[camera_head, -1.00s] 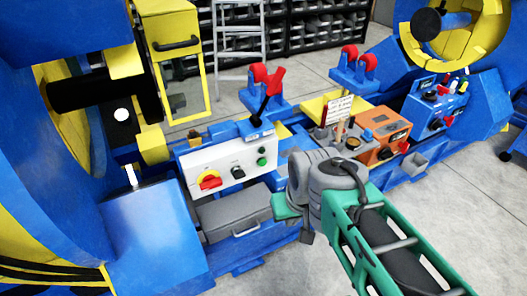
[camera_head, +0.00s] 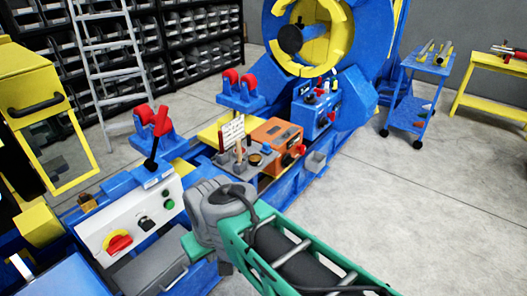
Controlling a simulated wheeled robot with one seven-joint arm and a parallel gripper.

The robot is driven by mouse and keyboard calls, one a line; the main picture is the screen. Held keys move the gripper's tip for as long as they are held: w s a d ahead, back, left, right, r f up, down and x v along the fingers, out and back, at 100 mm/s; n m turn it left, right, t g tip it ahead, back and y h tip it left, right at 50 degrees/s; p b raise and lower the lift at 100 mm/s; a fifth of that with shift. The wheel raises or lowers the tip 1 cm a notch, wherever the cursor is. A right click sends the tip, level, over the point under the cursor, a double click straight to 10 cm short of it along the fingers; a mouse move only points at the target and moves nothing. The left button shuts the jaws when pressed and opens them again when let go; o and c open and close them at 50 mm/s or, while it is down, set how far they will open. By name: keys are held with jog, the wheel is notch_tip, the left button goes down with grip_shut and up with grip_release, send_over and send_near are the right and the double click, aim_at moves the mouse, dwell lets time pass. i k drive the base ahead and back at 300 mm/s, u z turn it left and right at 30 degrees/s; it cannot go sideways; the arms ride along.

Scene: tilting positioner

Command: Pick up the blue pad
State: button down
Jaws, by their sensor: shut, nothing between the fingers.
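I cannot pick out a blue pad with certainty. A small blue piece (camera_head: 266,148) shows at the near-left edge of the orange box, too small to identify. The grey work tray (camera_head: 228,168) beside it holds a white written sign, several small upright tools and a dark round cup. My green and grey arm reaches in from the lower right and its grey joint stands in front of the tray's near side. My gripper's fingers do not show.
The orange box (camera_head: 277,133) and a blue control box (camera_head: 314,114) stand along the blue machine bed. A white switch panel (camera_head: 130,220) is at left. A blue trolley (camera_head: 416,90) and a yellow table (camera_head: 490,84) stand at right. Grey floor between is clear.

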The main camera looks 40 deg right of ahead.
aim_at(266, 150)
jog(key=z, duration=2)
jog(key=i, duration=3.75)
jog(key=u, duration=4.85)
jog(key=i, duration=0.45)
jog(key=z, duration=0.1)
